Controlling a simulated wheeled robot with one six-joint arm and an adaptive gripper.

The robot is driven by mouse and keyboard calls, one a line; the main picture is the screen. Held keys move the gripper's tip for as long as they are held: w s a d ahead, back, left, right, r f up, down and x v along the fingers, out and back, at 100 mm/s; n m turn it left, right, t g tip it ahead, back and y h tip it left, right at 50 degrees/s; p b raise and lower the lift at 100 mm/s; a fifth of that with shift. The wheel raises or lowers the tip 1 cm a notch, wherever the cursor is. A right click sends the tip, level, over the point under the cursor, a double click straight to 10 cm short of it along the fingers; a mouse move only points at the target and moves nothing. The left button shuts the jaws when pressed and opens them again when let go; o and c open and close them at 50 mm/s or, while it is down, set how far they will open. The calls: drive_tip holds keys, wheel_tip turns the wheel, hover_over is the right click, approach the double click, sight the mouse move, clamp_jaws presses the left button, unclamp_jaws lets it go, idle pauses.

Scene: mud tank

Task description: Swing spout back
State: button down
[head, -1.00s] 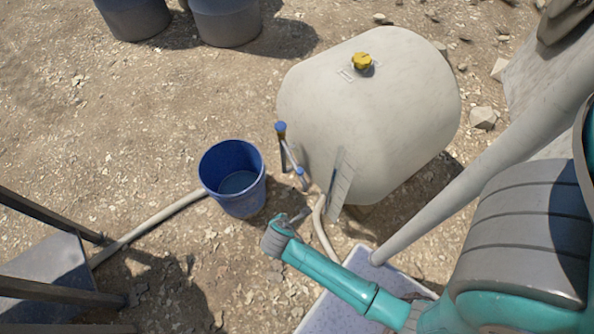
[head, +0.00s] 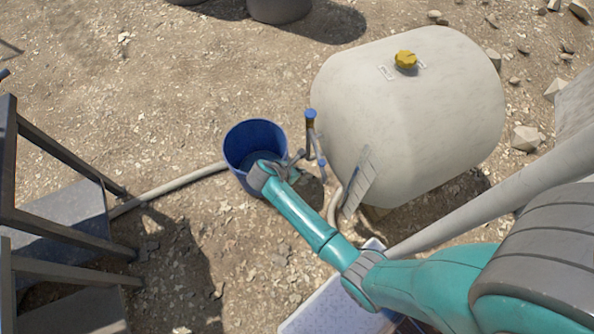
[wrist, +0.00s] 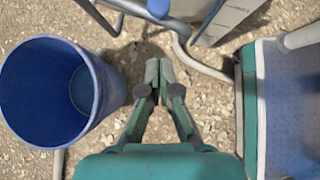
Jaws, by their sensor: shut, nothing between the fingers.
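The pale tank (head: 410,110) stands at the right of the head view. At its near left side is a thin upright pipe with a blue cap (head: 310,114), and a lower blue knob (head: 322,163). In the wrist view a grey bent tube (wrist: 104,18), which looks like the spout, shows at the top beside a blue cap (wrist: 158,8). My gripper (wrist: 158,75) is shut and empty, pointing towards these fittings and apart from them in the wrist view. In the head view my gripper (head: 296,160) is small and partly overlaps the pipework.
An open blue bucket (head: 254,140) stands left of the pipework, close to my wrist; it also shows in the wrist view (wrist: 110,85). A pale hose (head: 170,190) runs left along the gravel. Dark metal framing (head: 70,155) stands at the left. Ladder-like plate (head: 358,182) leans by the tank.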

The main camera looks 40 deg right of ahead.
drive_tip(key=d+f, duration=0.4)
drive_tip(key=d, duration=0.2)
drive_tip(key=shift+d, duration=0.4)
drive_tip(key=shift+s, duration=0.15)
drive_tip(key=shift+n+t, duration=0.5)
drive_tip(key=shift+n, duration=0.2)
drive_tip(key=s+d, duration=0.1)
drive_tip(key=d, duration=0.1)
drive_tip(key=s+d, duration=0.1)
drive_tip(key=shift+s+d, duration=0.15)
drive_tip(key=shift+d, duration=0.2)
drive_tip(key=shift+s+d, duration=0.25)
drive_tip(key=shift+d, duration=0.3)
